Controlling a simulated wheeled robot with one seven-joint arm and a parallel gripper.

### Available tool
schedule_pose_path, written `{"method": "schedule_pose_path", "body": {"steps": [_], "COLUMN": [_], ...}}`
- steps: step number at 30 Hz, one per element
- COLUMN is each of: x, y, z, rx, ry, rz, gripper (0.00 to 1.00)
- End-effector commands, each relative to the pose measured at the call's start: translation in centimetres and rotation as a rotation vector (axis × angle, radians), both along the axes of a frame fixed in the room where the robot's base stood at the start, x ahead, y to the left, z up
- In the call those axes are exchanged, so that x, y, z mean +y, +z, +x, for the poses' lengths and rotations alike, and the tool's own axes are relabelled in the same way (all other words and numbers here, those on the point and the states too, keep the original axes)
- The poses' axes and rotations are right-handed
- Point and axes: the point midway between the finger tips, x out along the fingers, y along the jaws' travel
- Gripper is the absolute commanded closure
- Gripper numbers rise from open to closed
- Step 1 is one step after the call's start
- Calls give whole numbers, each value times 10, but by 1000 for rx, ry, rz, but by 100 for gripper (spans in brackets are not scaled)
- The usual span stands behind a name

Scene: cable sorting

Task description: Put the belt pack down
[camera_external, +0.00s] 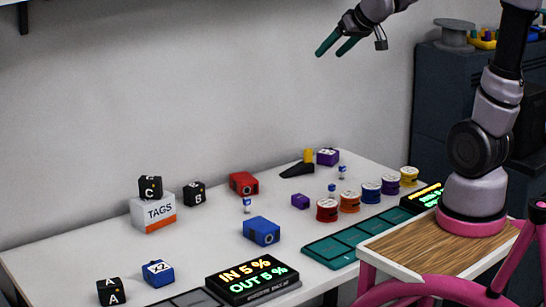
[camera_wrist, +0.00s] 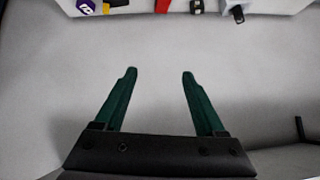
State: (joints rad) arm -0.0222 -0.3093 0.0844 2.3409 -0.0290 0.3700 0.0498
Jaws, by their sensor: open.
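My gripper (camera_external: 331,52) is raised high above the back of the table, near the wall. In the wrist view its two green fingers (camera_wrist: 159,73) are spread apart with nothing between them. No thing in view is clearly marked as the belt pack, so I cannot tell which one it is. Small boxes rest on the white table (camera_external: 205,222): a blue one (camera_external: 261,231), a red one (camera_external: 243,183), a blue one marked x2 (camera_external: 158,273), and black ones marked A (camera_external: 111,291) and B (camera_external: 194,194). My gripper touches none of them.
A black block marked C (camera_external: 150,187) sits on the white TAGS box (camera_external: 153,212). Several coloured spools (camera_external: 349,202) line the right side, beside a teal tray (camera_external: 322,251). A lit display (camera_external: 252,278) stands at the front. Bare table lies between the boxes.

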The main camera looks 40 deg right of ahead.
Motion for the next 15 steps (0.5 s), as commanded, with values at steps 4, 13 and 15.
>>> {"method": "schedule_pose_path", "body": {"steps": [4,13,15], "x": [-15,-15,-15], "y": [12,6,5], "z": [-82,-172,-178], "rx": [80,193,201], "ry": [-93,-164,-167], "rz": [104,253,263], "gripper": [28,28,28]}}
